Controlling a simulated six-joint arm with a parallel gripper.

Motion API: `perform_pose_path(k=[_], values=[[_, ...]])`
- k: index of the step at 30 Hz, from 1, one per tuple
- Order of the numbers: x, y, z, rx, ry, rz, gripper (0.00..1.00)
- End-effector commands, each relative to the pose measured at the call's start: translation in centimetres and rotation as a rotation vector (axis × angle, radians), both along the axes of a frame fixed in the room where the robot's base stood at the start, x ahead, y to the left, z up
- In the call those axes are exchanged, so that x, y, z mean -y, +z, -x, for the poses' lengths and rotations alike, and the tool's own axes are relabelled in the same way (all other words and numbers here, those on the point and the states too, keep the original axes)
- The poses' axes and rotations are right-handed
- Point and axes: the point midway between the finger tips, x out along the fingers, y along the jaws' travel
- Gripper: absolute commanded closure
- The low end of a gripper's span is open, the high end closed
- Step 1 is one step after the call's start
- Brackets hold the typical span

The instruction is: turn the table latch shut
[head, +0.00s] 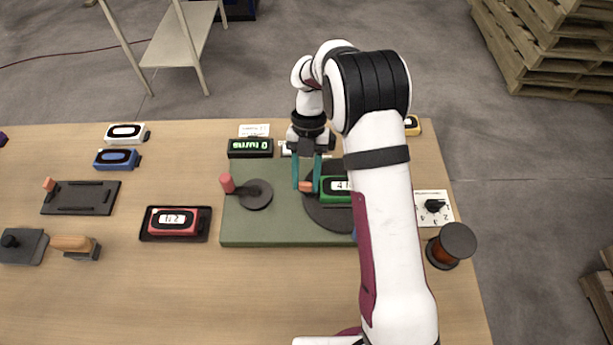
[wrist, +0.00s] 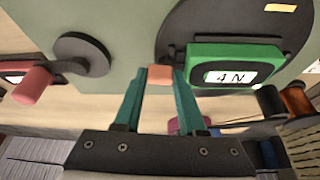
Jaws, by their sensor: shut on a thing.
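My gripper (head: 306,187) has teal fingers and is shut on a small orange piece, which looks like the table latch (head: 306,186). The orange piece also shows between the fingertips in the wrist view (wrist: 160,75). It sits at the left edge of the dark round table (head: 318,215) on the green base plate (head: 262,230). The green detector (head: 335,190), with a white label, rests on the round table just right of the fingers. The latch's lower part is hidden, so I cannot tell how far it is turned. My arm covers the right part of the round table.
A crank with a pink handle (head: 227,183) stands on the plate to the left. A "0 turns" display (head: 250,148) is behind it. A red detector (head: 173,222) sits in a dark tray further left. A dial panel (head: 434,206) and a spool (head: 450,245) are at the right.

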Motion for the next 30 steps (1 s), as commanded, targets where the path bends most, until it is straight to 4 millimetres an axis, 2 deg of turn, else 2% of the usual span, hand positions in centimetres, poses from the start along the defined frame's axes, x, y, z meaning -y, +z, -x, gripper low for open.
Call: perform_pose_path(k=[10, 26, 27, 30], values=[[-0.07, 0.04, 0.01, 0.001, 0.120, 0.000, 1.00], [-0.07, 0.02, 0.02, 0.001, 0.139, 0.000, 1.00], [-0.07, 0.02, 0.02, 0.001, 0.139, 0.000, 0.55], [-0.08, 0.02, 0.04, 0.001, 0.139, 0.000, 0.37]])
